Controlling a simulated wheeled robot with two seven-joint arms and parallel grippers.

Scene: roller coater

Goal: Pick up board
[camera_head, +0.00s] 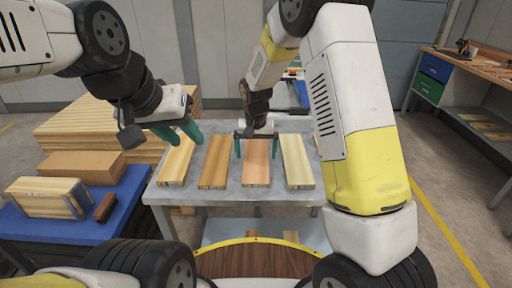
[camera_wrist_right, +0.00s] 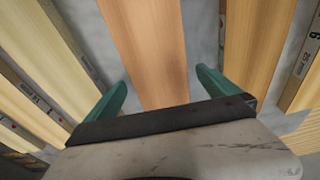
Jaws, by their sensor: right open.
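Several boards lie side by side on a grey metal table (camera_head: 225,193). The reddish board (camera_head: 256,168) is in the middle, and it also shows in the right wrist view (camera_wrist_right: 150,45). My right gripper (camera_head: 256,150) is open above its far end. Its teal fingers (camera_wrist_right: 165,90) are on either side of the reddish board, apart from its edges. A darker tan board (camera_head: 214,165) lies to its left and a pale board (camera_head: 296,165) to its right. My left gripper (camera_head: 182,134) hangs near the leftmost pale board (camera_head: 175,165); its finger gap is unclear.
A blue table (camera_head: 125,215) at the left holds a cardboard-coloured block (camera_head: 85,166), a pale wood block (camera_head: 45,197) and a small brown block (camera_head: 104,207). Stacked boards (camera_head: 70,125) stand behind it. A workbench (camera_head: 470,65) is at the far right.

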